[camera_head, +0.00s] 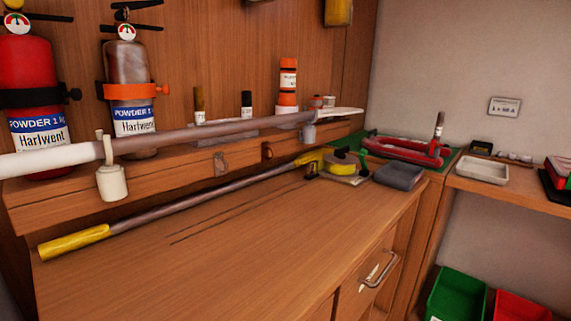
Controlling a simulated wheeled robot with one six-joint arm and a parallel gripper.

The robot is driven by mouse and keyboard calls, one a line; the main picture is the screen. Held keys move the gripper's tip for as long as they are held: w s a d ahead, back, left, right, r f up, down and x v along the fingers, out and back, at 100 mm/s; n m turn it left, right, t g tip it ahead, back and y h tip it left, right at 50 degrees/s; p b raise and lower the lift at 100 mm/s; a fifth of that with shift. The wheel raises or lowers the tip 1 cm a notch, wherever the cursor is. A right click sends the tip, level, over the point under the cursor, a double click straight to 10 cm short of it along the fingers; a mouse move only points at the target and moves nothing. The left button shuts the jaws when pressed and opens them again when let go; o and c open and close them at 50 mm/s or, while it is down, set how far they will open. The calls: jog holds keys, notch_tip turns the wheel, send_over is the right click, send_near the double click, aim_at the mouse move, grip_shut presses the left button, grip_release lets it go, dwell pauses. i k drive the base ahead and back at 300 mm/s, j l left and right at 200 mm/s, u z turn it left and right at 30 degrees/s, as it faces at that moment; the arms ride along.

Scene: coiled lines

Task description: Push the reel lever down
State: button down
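A yellow reel (341,165) stands at the back right of the wooden bench, on a small pale base. A long grey-brown lever (190,203) runs from beside the reel toward the lower left, ending in a yellow grip (75,243). The lever lies low across the bench; I cannot tell whether its grip end touches the wood. My gripper is not visible in this view.
A long pale pole (225,131) rests on two post supports (111,182) above the back ledge. Two extinguishers (30,90) (131,85) hang behind it. A grey folded cloth (399,176) lies beside the reel. The bench front (240,265) is clear.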

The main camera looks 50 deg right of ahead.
aim_at(363, 152)
jog(key=l+z, duration=0.25)
jog(key=l, duration=1.45)
jog(key=l+z, duration=0.25)
jog(key=l, duration=1.45)
